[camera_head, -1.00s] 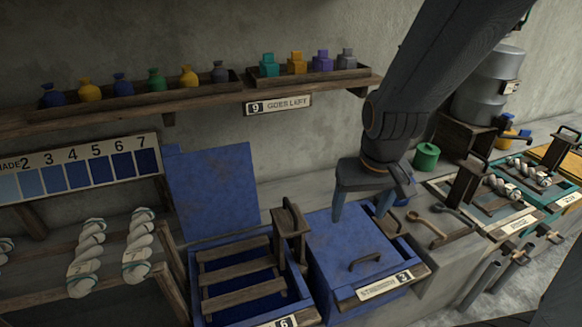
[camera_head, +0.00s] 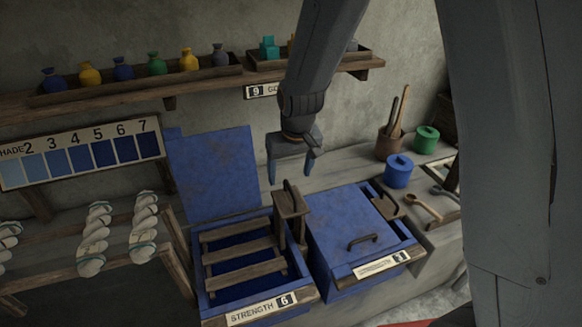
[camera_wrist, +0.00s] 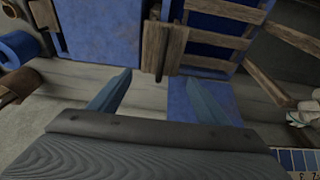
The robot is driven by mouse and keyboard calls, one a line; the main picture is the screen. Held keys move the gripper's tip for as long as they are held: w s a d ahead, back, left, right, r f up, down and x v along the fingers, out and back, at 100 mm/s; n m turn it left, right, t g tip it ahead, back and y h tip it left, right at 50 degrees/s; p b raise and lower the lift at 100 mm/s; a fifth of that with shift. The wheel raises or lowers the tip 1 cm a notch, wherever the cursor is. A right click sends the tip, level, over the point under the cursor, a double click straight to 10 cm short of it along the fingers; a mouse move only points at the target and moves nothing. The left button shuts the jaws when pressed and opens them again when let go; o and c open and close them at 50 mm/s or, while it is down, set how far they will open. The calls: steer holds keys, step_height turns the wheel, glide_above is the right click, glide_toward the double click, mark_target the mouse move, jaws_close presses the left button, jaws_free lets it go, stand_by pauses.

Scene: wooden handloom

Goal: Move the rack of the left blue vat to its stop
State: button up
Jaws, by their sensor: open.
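The left blue vat (camera_head: 308,293) stands with its lid (camera_head: 213,172) raised against the wall. Its wooden slatted rack (camera_head: 236,246) lies inside over dark blue liquid; it also shows in the wrist view (camera_wrist: 222,41). A wooden post with a dark handle (camera_head: 290,206) stands at the vat's right side, and its wood also shows in the wrist view (camera_wrist: 165,47). My gripper (camera_head: 291,176) is open and empty, with its fingers pointing down just above and behind the post. In the wrist view, the post appears ahead of the gap between my fingers (camera_wrist: 156,88).
The right blue vat is shut under its flat lid (camera_head: 350,224), which has a handle. A blue canister (camera_head: 398,171), a green canister (camera_head: 426,139) and a wooden spoon (camera_head: 424,206) are to its right. White skeins (camera_head: 143,228) hang at left. A shelf (camera_head: 150,97) runs above.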

mark_target(291, 188)
steer(key=shift+s+d+b+x, duration=0.1)
steer(key=shift+s+b+x, duration=0.15)
steer(key=shift+b+x, duration=0.65)
steer(key=shift+s+d+b+x, duration=0.1)
steer(key=shift+s+b+x, duration=0.3)
steer(key=shift+x, duration=0.85)
steer(key=shift+s+d+b+x, duration=0.1)
steer(key=shift+b+x, duration=0.7)
steer(key=shift+x, duration=0.3)
steer(key=shift+f, duration=0.2)
steer(key=shift+c, duration=0.2)
jaws_close()
steer(key=s+b+x, duration=0.1)
steer(key=b+x, duration=0.2)
steer(key=x, duration=0.3)
steer(key=s+b+x, duration=0.1)
steer(key=b+x, duration=0.3)
steer(key=x, duration=0.2)
steer(key=s+d+f+b+x, duration=0.1)
steer(key=s+b+x, duration=0.1)
steer(key=b+x, duration=0.2)
steer(key=shift+x, duration=0.9)
steer(key=shift+d, duration=0.15)
steer(key=shift+o, duration=1.2)
jaws_free()
